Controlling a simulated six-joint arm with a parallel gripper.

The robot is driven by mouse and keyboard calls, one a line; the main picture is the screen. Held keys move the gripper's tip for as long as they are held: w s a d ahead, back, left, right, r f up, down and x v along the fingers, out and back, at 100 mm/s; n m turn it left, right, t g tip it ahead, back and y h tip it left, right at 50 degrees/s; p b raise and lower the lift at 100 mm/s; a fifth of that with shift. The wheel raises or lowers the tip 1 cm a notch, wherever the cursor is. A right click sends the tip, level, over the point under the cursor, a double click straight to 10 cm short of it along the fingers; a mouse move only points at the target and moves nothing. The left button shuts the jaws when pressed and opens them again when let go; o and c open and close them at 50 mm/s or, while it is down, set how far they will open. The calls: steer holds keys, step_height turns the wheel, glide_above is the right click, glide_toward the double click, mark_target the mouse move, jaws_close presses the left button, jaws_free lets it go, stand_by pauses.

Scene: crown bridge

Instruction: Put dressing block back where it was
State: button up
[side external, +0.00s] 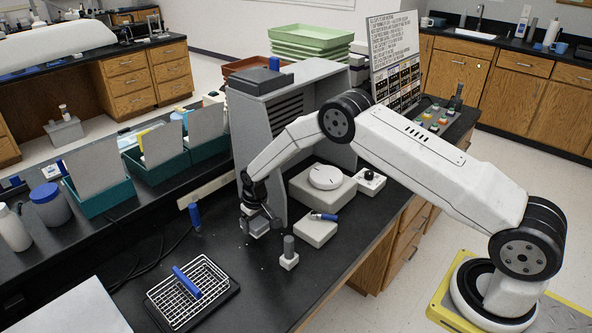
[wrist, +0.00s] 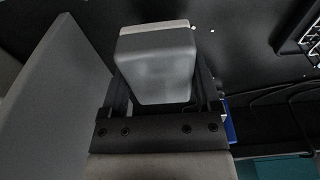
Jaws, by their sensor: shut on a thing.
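My gripper (side external: 256,214) is shut on a grey block, which I take to be the dressing block (side external: 260,230). It hangs low over the black bench, left of the grey cabinet's front edge. In the wrist view the block (wrist: 158,65) fills the space between the two fingers of my gripper (wrist: 163,90), and its far end is a paler layer. I cannot tell from these frames whether the block touches the bench.
A grey upright cabinet panel (wrist: 60,100) stands close beside my gripper. A small post on a pale base (side external: 289,253), a blue-handled tool (side external: 195,217) and a wire rack (side external: 187,292) are nearby. Bare black bench (side external: 225,255) lies between them.

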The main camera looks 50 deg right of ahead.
mark_target(256, 221)
steer(key=shift+w+f, duration=0.2)
steer(key=shift+f, duration=1.5)
steer(key=shift+f, duration=0.15)
steer(key=o, duration=1)
steer(key=shift+r, duration=0.2)
steer(key=r, duration=0.6)
steer(key=s+r, duration=0.1)
steer(key=r, duration=0.3)
steer(key=shift+s, duration=0.1)
steer(key=shift+s+r, duration=0.15)
steer(key=shift+r, duration=0.75)
